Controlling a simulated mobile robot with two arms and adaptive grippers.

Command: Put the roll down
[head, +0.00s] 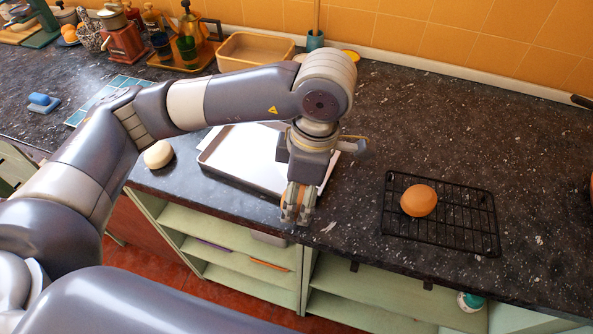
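A round orange-brown roll (418,200) rests on a black wire cooling rack (470,233) on the right part of the dark counter. My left gripper (297,208) points down near the counter's front edge, left of the rack and by the right end of the white tray. Orange-brown patches show at its fingers, but I cannot tell whether they are a held thing. The arm and wrist hide much of this spot, so the finger opening is unclear. My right gripper is out of view.
The shallow white tray (240,160) lies partly under my arm. A pale round bun (158,154) sits left of it at the counter edge. A tan bin (255,48) and jars stand at the back. The counter behind the rack is clear. Open green shelves are below.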

